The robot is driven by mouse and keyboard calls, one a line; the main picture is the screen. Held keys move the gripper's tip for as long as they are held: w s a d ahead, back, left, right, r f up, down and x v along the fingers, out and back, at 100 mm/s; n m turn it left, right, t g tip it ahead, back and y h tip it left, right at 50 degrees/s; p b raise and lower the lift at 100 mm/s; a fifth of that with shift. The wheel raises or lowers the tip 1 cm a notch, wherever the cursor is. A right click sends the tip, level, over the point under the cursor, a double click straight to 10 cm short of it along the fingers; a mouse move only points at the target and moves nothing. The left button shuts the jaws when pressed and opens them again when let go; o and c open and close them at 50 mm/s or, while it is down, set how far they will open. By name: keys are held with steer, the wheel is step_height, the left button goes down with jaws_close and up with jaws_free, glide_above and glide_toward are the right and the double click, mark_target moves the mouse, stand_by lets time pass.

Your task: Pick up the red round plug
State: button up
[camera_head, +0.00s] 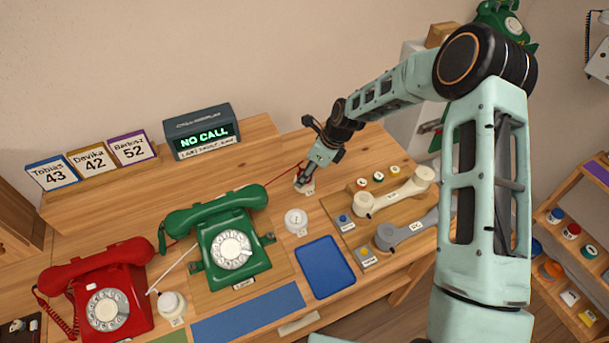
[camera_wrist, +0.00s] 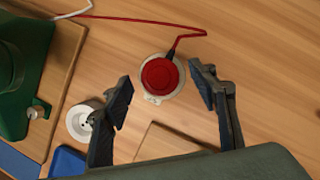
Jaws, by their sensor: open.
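The red round plug (camera_wrist: 160,76) sits on a pale round socket base in the wrist view, with a red cord running from it up and to the left. My gripper (camera_wrist: 160,87) is open, its two fingers apart on either side of the plug, which lies between and slightly beyond the fingertips. I cannot tell the exact height of the fingers over it. In the head view my gripper (camera_head: 304,185) points down at the table behind the white socket, and it mostly hides the plug there.
A white round socket (camera_head: 296,220) and a blue tray (camera_head: 325,267) are in front of my gripper. A green dial phone (camera_head: 232,249) and a red dial phone (camera_head: 104,309) stand to the left. A wooden board with handsets (camera_head: 394,200) lies to the right.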

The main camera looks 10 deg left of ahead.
steer(key=c, duration=1.1)
